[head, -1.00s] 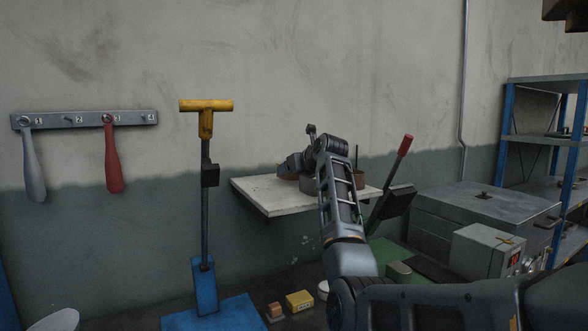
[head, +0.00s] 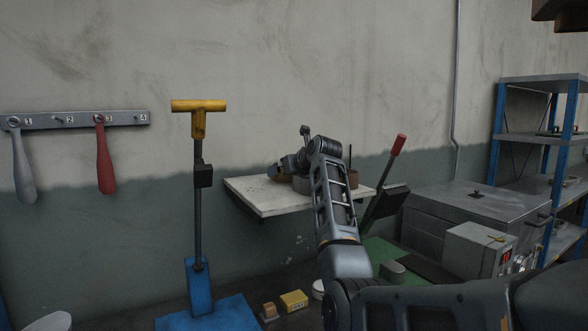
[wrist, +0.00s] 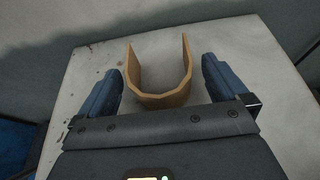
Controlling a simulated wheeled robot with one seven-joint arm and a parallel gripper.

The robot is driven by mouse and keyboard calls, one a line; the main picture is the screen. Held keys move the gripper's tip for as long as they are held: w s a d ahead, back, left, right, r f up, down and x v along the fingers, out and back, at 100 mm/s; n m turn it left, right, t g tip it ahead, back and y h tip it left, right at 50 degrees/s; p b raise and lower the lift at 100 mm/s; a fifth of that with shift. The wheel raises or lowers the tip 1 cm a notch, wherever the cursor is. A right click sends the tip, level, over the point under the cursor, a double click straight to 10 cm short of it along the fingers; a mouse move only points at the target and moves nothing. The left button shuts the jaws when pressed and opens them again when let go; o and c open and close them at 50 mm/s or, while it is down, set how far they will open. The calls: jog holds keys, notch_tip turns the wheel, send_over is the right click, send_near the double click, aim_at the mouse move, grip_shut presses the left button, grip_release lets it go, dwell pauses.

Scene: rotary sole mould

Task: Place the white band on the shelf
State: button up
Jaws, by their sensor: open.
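The shelf (head: 262,198) is a white, worn board fixed to the wall; in the wrist view its pale top (wrist: 75,95) fills most of the picture. My gripper (wrist: 161,68) is low over it, with blue fingers spread apart. Between the fingers a U-shaped tan band (wrist: 160,100) stands on edge, open side away from me, with gaps to both fingers. I see no clearly white band there. In the head view my gripper (head: 279,171) is at the shelf's back left, and the band is mostly hidden behind it.
The shelf's front left is clear.

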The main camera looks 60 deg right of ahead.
jog(key=b+v, duration=0.2)
jog(key=v, duration=0.9)
jog(key=shift+s+a+r, duration=0.1)
jog(key=shift+s+a, duration=0.1)
jog(key=shift+s, duration=0.15)
jog(key=shift+s, duration=0.1)
